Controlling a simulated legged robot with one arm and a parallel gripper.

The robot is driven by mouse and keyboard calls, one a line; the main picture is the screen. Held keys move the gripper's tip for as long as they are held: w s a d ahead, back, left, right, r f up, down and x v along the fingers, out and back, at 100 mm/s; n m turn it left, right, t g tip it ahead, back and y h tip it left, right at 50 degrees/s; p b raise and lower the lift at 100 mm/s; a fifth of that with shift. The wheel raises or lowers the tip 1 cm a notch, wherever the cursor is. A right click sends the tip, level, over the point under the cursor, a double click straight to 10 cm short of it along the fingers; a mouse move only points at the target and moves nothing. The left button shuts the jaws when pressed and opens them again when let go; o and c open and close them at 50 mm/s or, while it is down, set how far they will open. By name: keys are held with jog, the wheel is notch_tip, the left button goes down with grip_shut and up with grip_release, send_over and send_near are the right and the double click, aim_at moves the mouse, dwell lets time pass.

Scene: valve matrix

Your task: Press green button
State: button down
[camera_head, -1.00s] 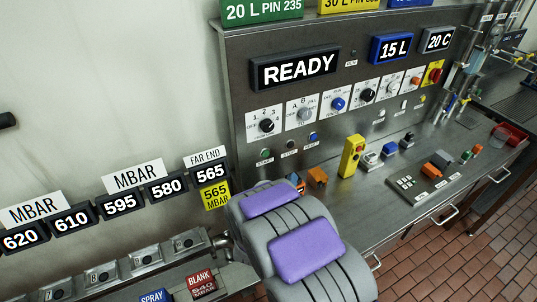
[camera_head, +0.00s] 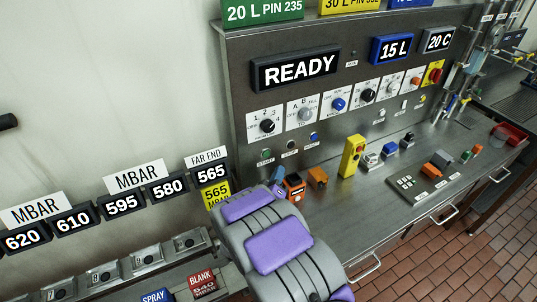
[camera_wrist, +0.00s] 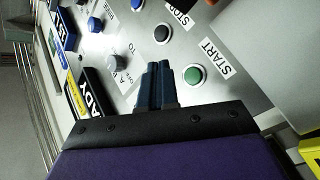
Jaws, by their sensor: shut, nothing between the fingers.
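The green button (camera_wrist: 194,75) is round, set in a metal ring on the steel panel, with a START label beside it in the wrist view. In the head view the green button (camera_head: 266,155) is at the panel's lower left. My gripper (camera_wrist: 158,68) is shut and empty, its dark blue fingers pointing toward the panel. In the wrist view the fingertips lie just left of the green button. I cannot tell how far they are from the panel. In the head view my grey and purple arm fills the lower middle, and a blue fingertip shows beyond it.
A black button (camera_wrist: 162,35) labelled STOP and a blue button (camera_head: 314,138) sit near the green one. Rotary knobs (camera_head: 267,125) line the panel above. A yellow control box (camera_head: 352,156) and an orange block (camera_head: 317,177) stand on the steel counter to the right.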

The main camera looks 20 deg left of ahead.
aim_at(266, 154)
jog(key=w+a, duration=0.1)
jog(key=w+a+p, duration=0.1)
jog(key=a, duration=0.1)
jog(key=w+a, duration=0.1)
jog(key=shift+a+f+p, duration=0.1)
jog(key=shift+a+p, duration=0.25)
dwell(1.2)
jog(key=shift+w+d, duration=0.1)
jog(key=shift+d, duration=0.3)
jog(key=shift+a, duration=0.4)
jog(key=shift+w+a+p, duration=0.1)
jog(key=shift+w+p, duration=0.1)
jog(key=shift+p, duration=0.35)
